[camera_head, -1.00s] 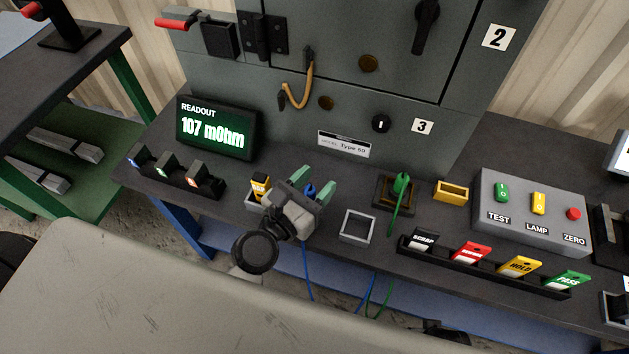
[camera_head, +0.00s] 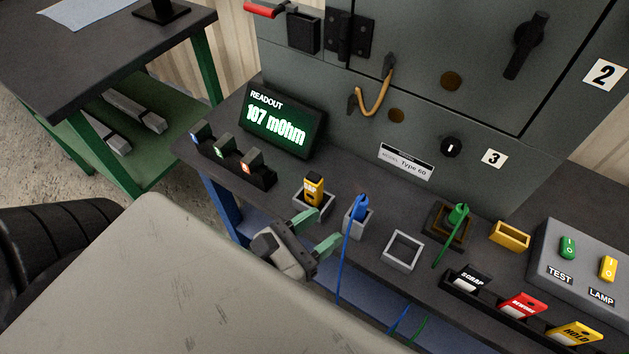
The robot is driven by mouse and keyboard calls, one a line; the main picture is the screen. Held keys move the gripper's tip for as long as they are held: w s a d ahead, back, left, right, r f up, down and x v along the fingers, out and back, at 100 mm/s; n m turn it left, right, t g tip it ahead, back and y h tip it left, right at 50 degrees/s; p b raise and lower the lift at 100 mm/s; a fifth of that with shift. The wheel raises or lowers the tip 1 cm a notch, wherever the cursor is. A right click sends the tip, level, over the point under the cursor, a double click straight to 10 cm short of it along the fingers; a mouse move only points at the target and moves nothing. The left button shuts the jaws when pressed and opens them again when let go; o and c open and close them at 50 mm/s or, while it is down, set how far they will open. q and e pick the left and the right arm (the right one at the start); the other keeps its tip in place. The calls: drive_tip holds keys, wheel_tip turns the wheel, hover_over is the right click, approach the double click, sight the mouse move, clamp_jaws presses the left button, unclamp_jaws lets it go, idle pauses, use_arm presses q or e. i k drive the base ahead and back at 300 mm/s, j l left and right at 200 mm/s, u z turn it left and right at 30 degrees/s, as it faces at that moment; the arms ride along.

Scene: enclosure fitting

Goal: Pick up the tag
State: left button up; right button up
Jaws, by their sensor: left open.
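A dark rack (camera_head: 450,285) near the bench's front edge at the right holds upright tags. They are a black SCRAP tag (camera_head: 472,277), a red tag (camera_head: 520,306) and a yellow HOLD tag (camera_head: 574,335), partly cut by the frame's bottom edge. My left gripper (camera_head: 317,231) is open and empty, with green fingertips. It is at the front edge of the bench, left of the rack and well apart from the tags. My right gripper is not in view.
A blue-handled probe (camera_head: 360,208) with a cable stands in a holder just right of my left gripper. A yellow-black tool (camera_head: 313,188), an empty square frame (camera_head: 403,251) and a green-handled probe (camera_head: 457,214) stand nearby. The grey cabinet (camera_head: 440,90) rises behind.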

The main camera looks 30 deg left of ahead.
sight(470, 278)
drive_tip(key=k+l, duration=0.15)
drive_tip(key=l, duration=0.25)
drive_tip(key=k+l, duration=0.1)
drive_tip(key=l, duration=0.25)
drive_tip(key=k+l, duration=0.15)
drive_tip(key=l, duration=0.25)
drive_tip(key=j+z, duration=0.05)
